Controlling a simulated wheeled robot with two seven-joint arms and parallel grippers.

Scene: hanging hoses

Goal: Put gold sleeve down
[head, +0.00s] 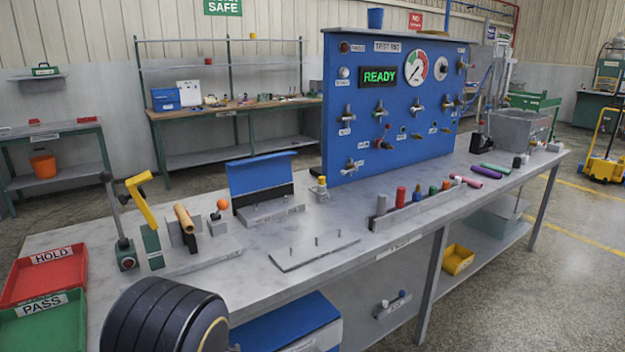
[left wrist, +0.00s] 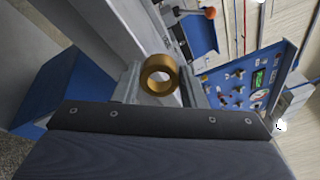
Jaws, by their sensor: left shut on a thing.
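In the left wrist view, the gold sleeve (left wrist: 160,92) is a short, thick ring with its open bore facing the camera. My left gripper (left wrist: 162,84) is shut on it, with one grey finger on each side. The head view shows my dark left arm link at the lower left, but not the fingers or the sleeve. My right gripper is in neither view.
The grey bench (head: 355,205) carries a flat plate with upright pins (head: 314,252) and a rack of coloured cylinders (head: 430,207). A blue test panel (head: 395,115) stands behind. Red HOLD (head: 45,275) and green PASS (head: 45,325) trays sit at left.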

